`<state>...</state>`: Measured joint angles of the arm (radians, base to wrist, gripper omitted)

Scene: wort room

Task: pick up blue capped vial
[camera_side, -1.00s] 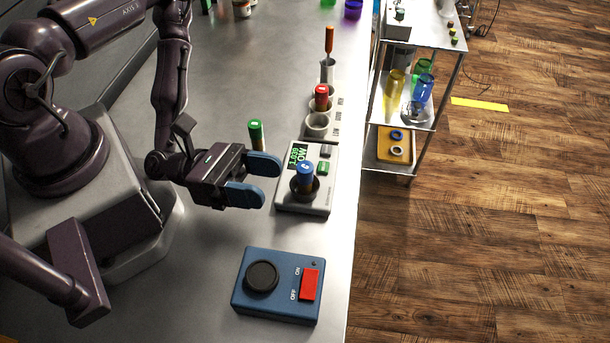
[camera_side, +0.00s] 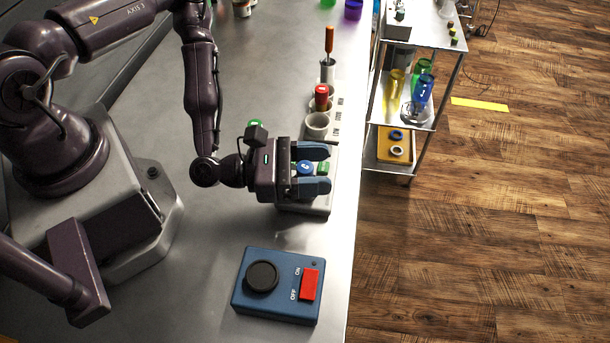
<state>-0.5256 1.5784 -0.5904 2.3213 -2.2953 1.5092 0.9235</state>
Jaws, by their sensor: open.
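The blue capped vial (camera_side: 305,168) stands in the cup of the grey instrument (camera_side: 318,206) near the bench's right edge. Only its blue cap shows clearly; its body is hidden. My gripper (camera_side: 322,168) is open, with one blue finger on each side of the vial. The cap shows between the two fingers. I cannot tell whether either finger touches it. The gripper hides most of the instrument, including its display.
A blue box with a black dial and a red switch (camera_side: 309,284) sits in front. Behind the gripper are an empty cup (camera_side: 317,124), a red-capped vial (camera_side: 321,92) and an orange-handled tool (camera_side: 329,40). A shelf cart stands right.

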